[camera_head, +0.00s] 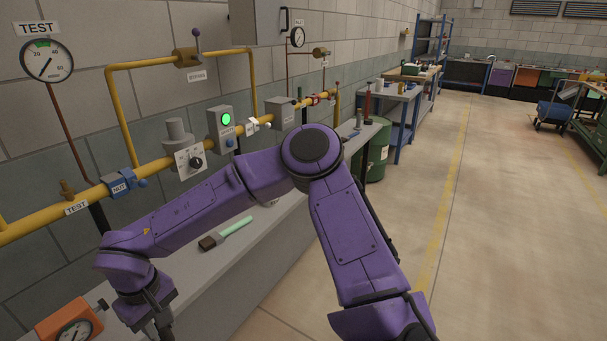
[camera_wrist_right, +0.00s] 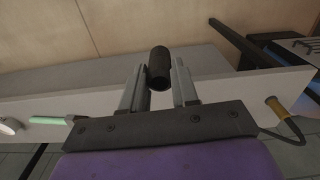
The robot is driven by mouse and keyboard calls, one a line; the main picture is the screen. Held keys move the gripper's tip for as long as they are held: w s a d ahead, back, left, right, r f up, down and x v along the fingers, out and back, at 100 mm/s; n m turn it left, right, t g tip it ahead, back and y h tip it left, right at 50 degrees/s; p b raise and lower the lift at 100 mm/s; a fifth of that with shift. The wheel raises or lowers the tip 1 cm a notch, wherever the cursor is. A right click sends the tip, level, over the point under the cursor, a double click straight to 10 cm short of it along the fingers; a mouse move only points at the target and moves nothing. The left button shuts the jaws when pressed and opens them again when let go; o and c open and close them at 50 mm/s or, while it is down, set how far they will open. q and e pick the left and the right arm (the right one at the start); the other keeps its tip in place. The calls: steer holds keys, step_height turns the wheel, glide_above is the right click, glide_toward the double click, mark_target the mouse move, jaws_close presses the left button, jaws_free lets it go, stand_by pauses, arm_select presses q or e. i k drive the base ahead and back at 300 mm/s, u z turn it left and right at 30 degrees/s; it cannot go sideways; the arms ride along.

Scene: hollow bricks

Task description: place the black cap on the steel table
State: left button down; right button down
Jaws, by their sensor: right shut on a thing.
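My right gripper (camera_wrist_right: 159,78) is shut on the black cap (camera_wrist_right: 158,62), a short dark cylinder held between the fingertips in the right wrist view. In the head view my purple right arm reaches to the lower left. Its gripper (camera_head: 160,322) is cut by the bottom edge, and the cap is not visible there. A long grey bench top (camera_head: 262,245) runs along the wall under the gripper; it also shows in the wrist view (camera_wrist_right: 215,70). A grey table (camera_head: 398,92) with blue legs stands farther back. I cannot tell which is the steel table. My left gripper is not in view.
A green-handled brush (camera_head: 235,227) lies on the bench. An orange gauge box (camera_head: 70,324) is at the lower left. Yellow pipe (camera_head: 45,222) with valves and a green-lit box (camera_head: 224,124) runs above the bench. The floor (camera_head: 510,200) at right is clear.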

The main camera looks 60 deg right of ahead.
mark_target(183, 267)
steer(key=z, duration=0.05)
steer(key=k, duration=0.3)
steer(key=z, duration=1.4)
steer(key=i, duration=1.15)
steer(key=u, duration=1.25)
steer(key=i, duration=0.5)
steer(key=u, duration=0.05)
